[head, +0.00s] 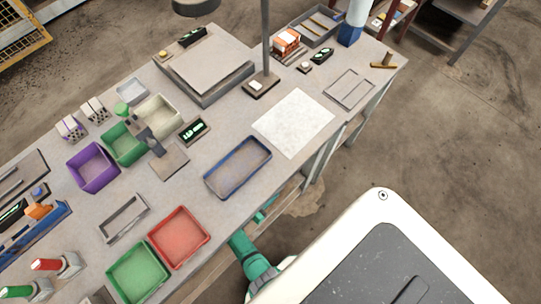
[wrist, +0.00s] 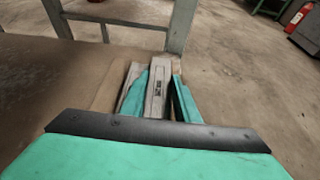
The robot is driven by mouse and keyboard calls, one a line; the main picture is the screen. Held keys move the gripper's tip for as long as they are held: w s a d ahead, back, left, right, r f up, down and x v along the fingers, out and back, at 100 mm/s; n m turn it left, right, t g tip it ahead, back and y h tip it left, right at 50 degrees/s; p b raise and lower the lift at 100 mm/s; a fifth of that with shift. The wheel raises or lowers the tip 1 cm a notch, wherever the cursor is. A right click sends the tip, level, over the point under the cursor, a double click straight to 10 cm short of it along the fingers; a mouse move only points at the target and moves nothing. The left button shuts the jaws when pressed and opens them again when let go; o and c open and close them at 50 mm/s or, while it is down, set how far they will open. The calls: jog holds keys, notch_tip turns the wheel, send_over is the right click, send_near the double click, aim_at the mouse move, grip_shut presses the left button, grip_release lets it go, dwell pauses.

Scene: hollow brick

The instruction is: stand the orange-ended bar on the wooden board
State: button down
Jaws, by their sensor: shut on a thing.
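In the wrist view my gripper (wrist: 158,88) has its teal fingers shut on a pale grey bar (wrist: 157,95) with a small dark marking. No orange end shows on this bar; its far end and lower part are hard to make out. In the head view my teal arm reaches to the workbench's front edge, where a teal part (head: 262,214) of the gripper shows and the held bar is hidden. I cannot make out a wooden board for certain in either view.
The workbench (head: 224,213) carries a blue-rimmed tray (head: 238,167), red tray (head: 179,237), green tray (head: 138,273), white sheet (head: 293,123) and several bins. A bench leg (wrist: 181,25) and crossbar stand beyond my gripper. Open floor lies to the right.

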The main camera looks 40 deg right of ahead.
jog(key=shift+f, duration=0.15)
jog(key=shift+s+f, duration=0.25)
jog(key=shift+f, duration=0.3)
jog(key=c, duration=1.4)
grip_release()
jog(key=shift+s+f, duration=0.1)
jog(key=shift+o, duration=0.2)
jog(key=shift+a, duration=0.1)
jog(key=shift+a+r, duration=0.15)
jog(key=shift+r, duration=0.45)
jog(key=v, duration=1.1)
jog(key=shift+w+a+r, duration=0.25)
jog(key=shift+r, duration=0.1)
